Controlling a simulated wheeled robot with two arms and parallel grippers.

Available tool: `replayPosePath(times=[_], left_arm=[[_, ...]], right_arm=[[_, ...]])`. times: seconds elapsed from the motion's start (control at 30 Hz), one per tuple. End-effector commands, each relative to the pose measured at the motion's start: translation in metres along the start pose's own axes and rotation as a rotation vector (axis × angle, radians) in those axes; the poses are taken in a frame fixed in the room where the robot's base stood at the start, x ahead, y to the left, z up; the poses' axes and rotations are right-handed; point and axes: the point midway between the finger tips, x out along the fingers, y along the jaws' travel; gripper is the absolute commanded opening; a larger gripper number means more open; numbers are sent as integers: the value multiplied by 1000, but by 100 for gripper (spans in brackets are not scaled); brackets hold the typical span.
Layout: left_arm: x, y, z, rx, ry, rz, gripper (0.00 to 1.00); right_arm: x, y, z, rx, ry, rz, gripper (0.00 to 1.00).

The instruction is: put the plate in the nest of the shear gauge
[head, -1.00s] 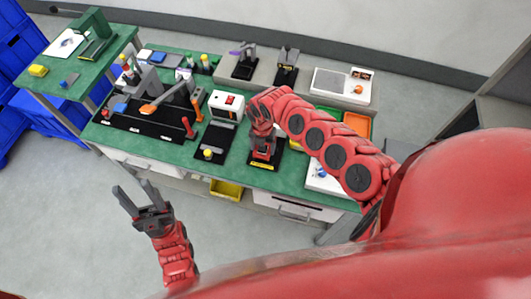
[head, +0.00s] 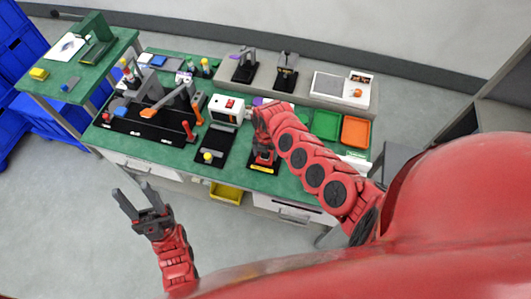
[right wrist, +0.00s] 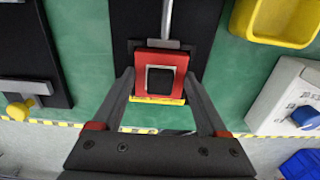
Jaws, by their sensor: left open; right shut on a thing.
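The plate (right wrist: 160,75) looks like a red square with a pale-rimmed dark square in its middle. My right gripper (right wrist: 160,80) is shut on it, one finger at each side. It is over the black base of what seems to be the shear gauge (right wrist: 122,18), near a metal rod and a yellow front strip. In the head view the gauge's base (head: 254,166) is at the bench's front, largely hidden by my right gripper (head: 263,150). I cannot tell whether the plate rests in the nest. My left gripper (head: 135,192) is open and empty, away from the bench.
A black stand with a yellow knob (head: 208,156) is left of the gauge, with a white box (head: 227,108) behind it. A green tray (head: 325,124) and an orange tray (head: 356,131) lie to the right. A yellow bin (head: 226,193) is below the bench's front edge.

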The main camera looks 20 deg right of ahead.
Motion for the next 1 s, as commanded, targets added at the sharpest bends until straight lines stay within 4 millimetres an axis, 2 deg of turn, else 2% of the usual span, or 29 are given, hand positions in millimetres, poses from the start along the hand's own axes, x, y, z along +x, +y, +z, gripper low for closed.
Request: replayPosePath(times=[0.03,0.07,0.17,0.43,0.57,0.7,0.87,0.9,1.0], left_arm=[[-2,0,0,0,0,0,50],[-1,0,0,0,0,0,50],[-1,0,0,0,0,0,50],[0,0,0,0,0,0,50],[2,0,0,0,0,0,50],[7,0,-1,0,0,0,50],[-1,0,0,0,0,0,50],[11,0,-2,0,-1,0,50],[31,-2,-5,0,1,0,50]], right_arm=[[2,0,1,-1,-1,-1,13],[1,0,1,0,-1,0,82],[1,0,0,0,-1,1,100],[0,0,0,0,0,0,100],[-7,-1,0,2,3,0,100],[-28,-1,0,1,1,1,100],[-48,-3,2,-2,-3,-6,100],[-63,-3,2,-3,-4,-8,100],[-84,-3,2,-3,-5,-8,100]])
